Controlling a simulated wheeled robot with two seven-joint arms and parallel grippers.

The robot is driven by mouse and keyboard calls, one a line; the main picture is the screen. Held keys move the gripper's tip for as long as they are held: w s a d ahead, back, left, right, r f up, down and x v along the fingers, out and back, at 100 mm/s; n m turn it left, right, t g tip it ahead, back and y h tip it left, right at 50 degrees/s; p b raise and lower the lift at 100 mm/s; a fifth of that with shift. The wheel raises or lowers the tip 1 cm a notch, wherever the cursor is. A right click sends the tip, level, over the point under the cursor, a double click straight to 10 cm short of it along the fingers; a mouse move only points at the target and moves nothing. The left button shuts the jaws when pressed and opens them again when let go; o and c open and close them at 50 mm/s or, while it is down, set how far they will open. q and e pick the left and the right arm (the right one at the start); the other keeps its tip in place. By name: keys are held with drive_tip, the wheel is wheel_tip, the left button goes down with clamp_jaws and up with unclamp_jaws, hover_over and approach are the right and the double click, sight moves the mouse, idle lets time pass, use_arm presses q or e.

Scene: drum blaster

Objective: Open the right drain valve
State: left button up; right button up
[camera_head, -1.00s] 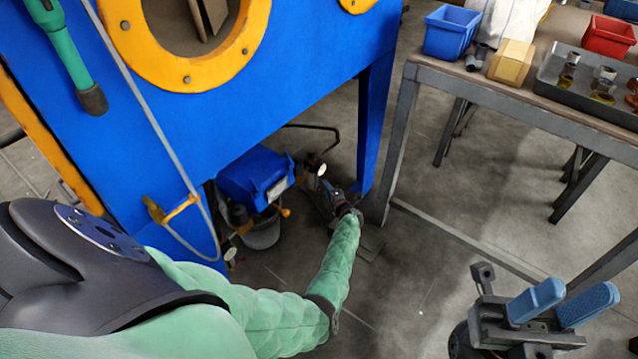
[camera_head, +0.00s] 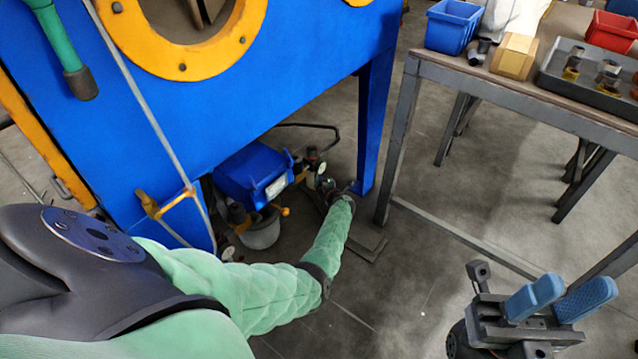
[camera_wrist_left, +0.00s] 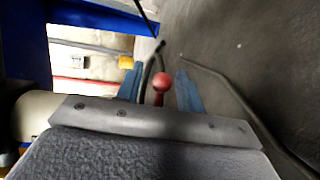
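The blue blaster cabinet (camera_head: 270,85) fills the upper left of the head view. My left arm in its green sleeve reaches down beneath it; my left gripper (camera_head: 326,182) is small and partly hidden there. In the left wrist view, my left gripper (camera_wrist_left: 160,88) is open. A red ball knob (camera_wrist_left: 161,82) shows between its two blue fingers, with a gap on each side; I cannot tell its depth or whether it is the right drain valve's handle. An orange knob (camera_head: 284,211) shows under the cabinet. My right gripper (camera_head: 580,290) is open and empty at the lower right.
A blue box-shaped unit (camera_head: 254,175) and a grey bucket (camera_head: 262,232) are under the cabinet. The cabinet leg (camera_head: 371,130) stands close beside my left gripper. A workbench (camera_head: 500,92) with bins and a tray is at the right.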

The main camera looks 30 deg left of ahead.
use_arm(q)
clamp_jaws()
drive_tip(key=shift+s+a+f+m+g+h, duration=0.15)
drive_tip(key=shift+s+f+m+g, duration=0.5)
drive_tip(key=shift+m+g, duration=0.85)
drive_tip(key=shift+s+d+f+m+g+h, duration=0.15)
drive_tip(key=shift+s+f+m+g, duration=0.7)
drive_tip(key=shift+m, duration=1.1)
drive_tip(key=shift+s+a+f+m+g+h, duration=0.15)
drive_tip(key=shift+s+f+m+g, duration=0.35)
drive_tip(key=shift+m+g, duration=1.05)
drive_tip(key=shift+w+f+m, duration=0.1)
drive_tip(key=shift+m, duration=0.2)
